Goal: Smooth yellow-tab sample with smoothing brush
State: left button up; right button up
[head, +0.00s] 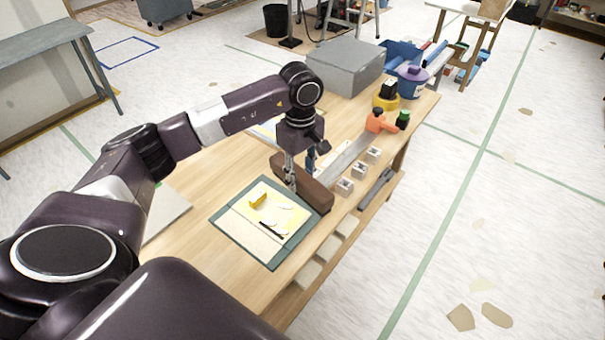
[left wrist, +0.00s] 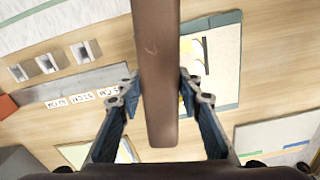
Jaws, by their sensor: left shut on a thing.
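The smoothing brush (head: 313,194) is a long brown block beside the back right edge of a dark green mat (head: 222,221). My left gripper (head: 291,178) reaches down onto it. In the left wrist view the brush (left wrist: 157,60) runs between the two blue-padded fingers of my left gripper (left wrist: 160,90), which is shut on it. The yellow-tab sample (head: 272,208) is a pale yellow sheet on the mat with a yellow tab, white pieces and a dark strip on it. The brush hides part of the mat in the wrist view. My right gripper is out of view.
Small white holders (head: 359,170) line the table's right side beside a long grey strip (head: 350,152). Farther back are an orange tool (head: 376,121), a grey box (head: 346,67) and a blue bucket (head: 411,86). Bare wood (head: 205,165) lies left of the mat.

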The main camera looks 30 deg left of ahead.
pick_arm(q)
jog(key=shift+w+d, duration=0.1)
jog(key=shift+f+b, duration=0.45)
notch_tip(320, 180, down, 3)
jog(key=shift+r+b, duration=0.2)
jog(key=shift+b, duration=0.95)
jog(key=shift+f+b, duration=0.8)
jog(key=shift+f, duration=0.15)
jog(key=shift+w+f+b, duration=0.1)
jog(key=shift+f+b, duration=0.35)
jog(key=shift+f, duration=0.1)
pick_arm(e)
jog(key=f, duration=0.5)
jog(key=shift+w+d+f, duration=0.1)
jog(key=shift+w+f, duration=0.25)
